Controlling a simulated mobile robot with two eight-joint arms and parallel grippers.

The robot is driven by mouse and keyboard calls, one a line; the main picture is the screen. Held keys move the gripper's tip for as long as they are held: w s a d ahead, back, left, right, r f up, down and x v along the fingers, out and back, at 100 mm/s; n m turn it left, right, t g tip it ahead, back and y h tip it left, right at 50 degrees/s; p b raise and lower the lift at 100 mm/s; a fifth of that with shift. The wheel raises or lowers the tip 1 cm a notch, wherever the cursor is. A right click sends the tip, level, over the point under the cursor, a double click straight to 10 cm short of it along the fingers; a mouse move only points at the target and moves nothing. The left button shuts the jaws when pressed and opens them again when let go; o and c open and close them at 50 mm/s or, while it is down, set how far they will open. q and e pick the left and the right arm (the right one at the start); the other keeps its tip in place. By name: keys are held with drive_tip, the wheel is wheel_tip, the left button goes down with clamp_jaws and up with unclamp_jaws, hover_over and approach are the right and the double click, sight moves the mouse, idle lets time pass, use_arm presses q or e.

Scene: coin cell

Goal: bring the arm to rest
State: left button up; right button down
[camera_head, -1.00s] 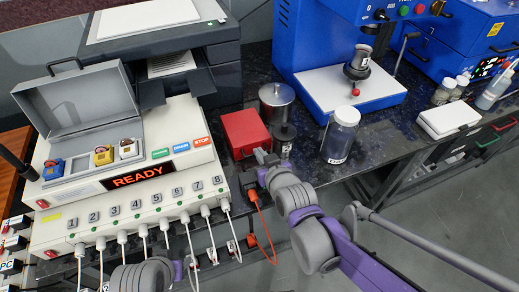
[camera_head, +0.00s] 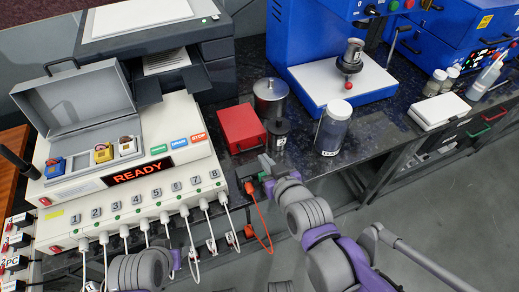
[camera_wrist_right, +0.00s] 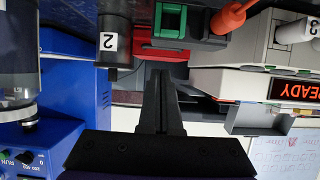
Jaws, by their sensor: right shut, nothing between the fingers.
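My right gripper (camera_head: 264,162) is shut and empty. In the head view it is over the dark bench by the front edge, just below the red box (camera_head: 241,128) and the small black cylinder (camera_head: 278,136). In the right wrist view its shut fingers (camera_wrist_right: 160,85) point at the bench items, with nothing between them. My right arm (camera_head: 312,215) reaches in from the lower right. Part of my left arm (camera_head: 142,270) shows at the bottom left, in front of the charger unit; its gripper is not visible.
The charger unit (camera_head: 90,215) with its READY display and several hanging cables stands left. An orange cable (camera_head: 258,215) hangs close to my right gripper. A steel canister (camera_head: 270,95), a clear jar (camera_head: 333,130) and a blue press (camera_head: 300,45) stand behind. Floor is open at lower right.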

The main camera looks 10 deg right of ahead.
use_arm(q)
drive_tip(key=shift+r+p, duration=0.4)
drive_tip(key=shift+r, duration=0.2)
use_arm(e)
drive_tip(key=shift+v, duration=1.55)
use_arm(q)
wheel_tip(320, 180, up, 13)
drive_tip(key=w+p, duration=0.2)
drive_tip(key=p, duration=0.9)
drive_tip(key=shift+t+p, duration=0.3)
drive_tip(key=shift+p, duration=0.1)
use_arm(e)
drive_tip(key=s+d+r+m+g+h, duration=0.2)
drive_tip(key=s+d+g, duration=0.5)
drive_tip(key=s, duration=0.5)
drive_tip(key=shift+s+d+r+m+g+h, duration=0.35)
drive_tip(key=shift+d+r+h, duration=0.3)
drive_tip(key=shift+d, duration=0.55)
drive_tip(key=shift+w, duration=0.15)
